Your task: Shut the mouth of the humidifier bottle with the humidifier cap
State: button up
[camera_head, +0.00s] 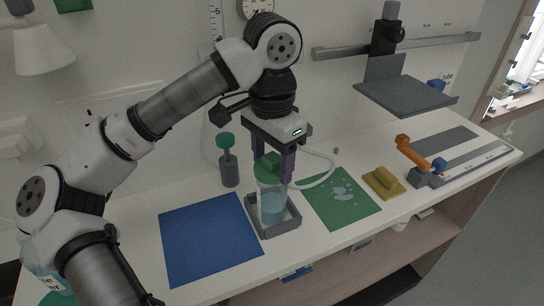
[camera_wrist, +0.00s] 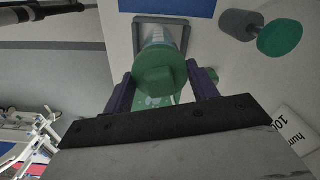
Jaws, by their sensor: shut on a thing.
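The humidifier bottle (camera_head: 272,208) is clear with blue liquid and stands upright in a grey square holder (camera_head: 291,221). The green humidifier cap (camera_head: 268,162) is over the bottle's mouth, and it also shows in the wrist view (camera_wrist: 157,77) with a raised knob. My gripper (camera_head: 275,172) points down from above, with its purple fingers on either side of the cap and shut on it. In the wrist view the bottle (camera_wrist: 166,36) shows behind the cap, roughly in line with it. The mouth is hidden, so I cannot tell whether the cap is seated or slightly above it.
A blue mat (camera_head: 210,238) lies left of the holder and a green mat (camera_head: 341,198) lies right. A grey post with a green top (camera_head: 229,168) stands behind. A yellow block (camera_head: 383,182) and an orange-handled device (camera_head: 420,160) are farther right. A grey platform (camera_head: 405,93) overhangs the back.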

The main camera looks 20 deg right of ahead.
jog(key=o, duration=1.6)
notch_tip(320, 180, up, 14)
jog(key=shift+f, duration=0.1)
jog(key=shift+o, duration=0.3)
